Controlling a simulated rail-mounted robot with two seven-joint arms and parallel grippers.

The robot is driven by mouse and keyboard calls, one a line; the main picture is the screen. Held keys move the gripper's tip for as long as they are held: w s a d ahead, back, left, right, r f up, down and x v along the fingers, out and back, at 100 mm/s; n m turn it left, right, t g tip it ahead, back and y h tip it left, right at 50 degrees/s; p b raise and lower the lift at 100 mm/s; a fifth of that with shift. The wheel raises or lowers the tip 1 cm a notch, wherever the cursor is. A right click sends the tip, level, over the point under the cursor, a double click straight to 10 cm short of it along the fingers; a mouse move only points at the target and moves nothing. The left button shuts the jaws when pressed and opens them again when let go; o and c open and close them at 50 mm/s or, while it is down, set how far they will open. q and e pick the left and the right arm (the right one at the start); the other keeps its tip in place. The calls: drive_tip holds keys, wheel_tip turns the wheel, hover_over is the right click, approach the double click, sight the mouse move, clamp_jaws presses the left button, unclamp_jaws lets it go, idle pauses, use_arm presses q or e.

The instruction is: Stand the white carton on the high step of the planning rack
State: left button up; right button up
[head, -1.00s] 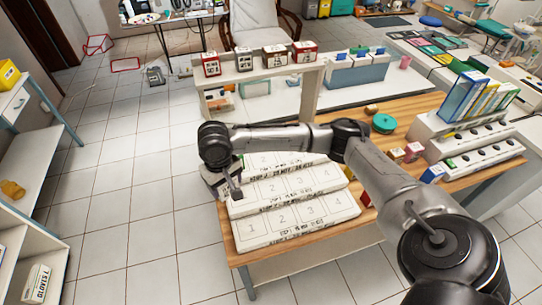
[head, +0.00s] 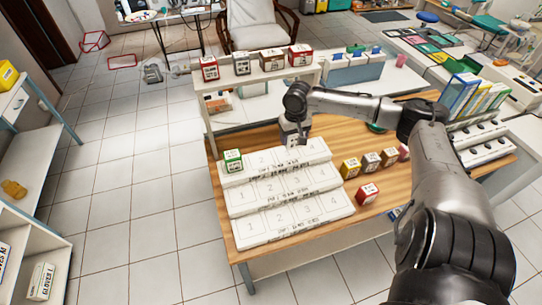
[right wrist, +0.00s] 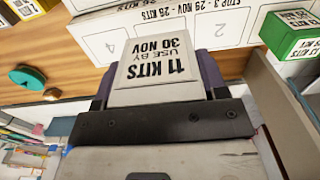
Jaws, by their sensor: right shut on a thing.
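My right gripper (head: 293,134) is just behind the back row of the planning rack, near slot 3. It is shut on the white carton, whose printed face reads 11 KITS, USE BY 30 NOV in the right wrist view (right wrist: 158,68). The head view barely shows the carton below the wrist; I cannot tell its height above the table. The white planning rack (head: 285,208) has three steps with numbered slots, the back one highest. A green carton (head: 232,161) stands on the high step at slot 1. My left gripper is not in view.
Yellow, brown and pink cartons stand right of the rack, with a red carton (head: 368,194) nearer. A raised white shelf (head: 262,78) bearing several cartons stands behind. A round green object (right wrist: 27,77) lies on the wooden table (head: 345,150). Binders stand at the right.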

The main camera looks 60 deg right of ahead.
drive_tip(key=w+a+f, duration=0.1)
drive_tip(key=w+f, duration=0.1)
drive_tip(key=w, duration=0.1)
drive_tip(key=w+a+f+b, duration=0.1)
drive_tip(key=w+f, duration=0.1)
drive_tip(key=w, duration=0.2)
drive_tip(key=w+a+f, duration=0.1)
drive_tip(key=w+f, duration=0.1)
drive_tip(key=w, duration=0.1)
drive_tip(key=shift+w+a+f+b, duration=0.3)
drive_tip(key=shift+w+a+f, duration=0.05)
drive_tip(key=shift+w+f, duration=0.05)
drive_tip(key=shift+f+b, duration=0.3)
drive_tip(key=shift+f, duration=1.8)
drive_tip(key=o, duration=0.9)
drive_tip(key=shift+o, duration=0.2)
